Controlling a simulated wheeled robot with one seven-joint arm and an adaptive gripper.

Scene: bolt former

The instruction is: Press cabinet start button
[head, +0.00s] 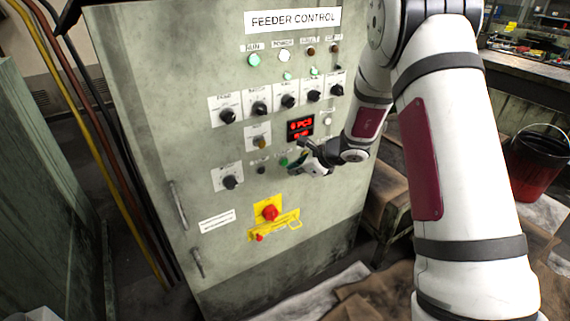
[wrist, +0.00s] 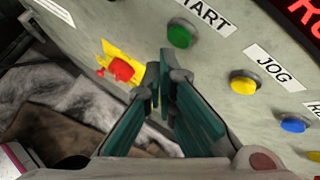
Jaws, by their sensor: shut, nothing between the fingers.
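The feeder control cabinet (head: 150,90) stands in front of me, pale green and labelled "FEEDER CONTROL". Its green start button (wrist: 180,36) shows in the wrist view, beside a label whose visible letters read "TART". In the head view a small green button (head: 284,161) shows just left of my gripper (head: 302,165). In the wrist view my gripper (wrist: 166,72) is shut and empty. Its fingertips appear just below the green button in the picture, and I cannot tell the exact gap to the panel. The button face is not covered in the wrist view.
A yellow JOG button (wrist: 243,83) and a blue button (wrist: 293,125) lie to the right of the start button. A red mushroom button (head: 269,212) sits on a yellow plate lower on the cabinet. Several black knobs (head: 259,108) stick out above. A red bucket (head: 532,172) stands far right.

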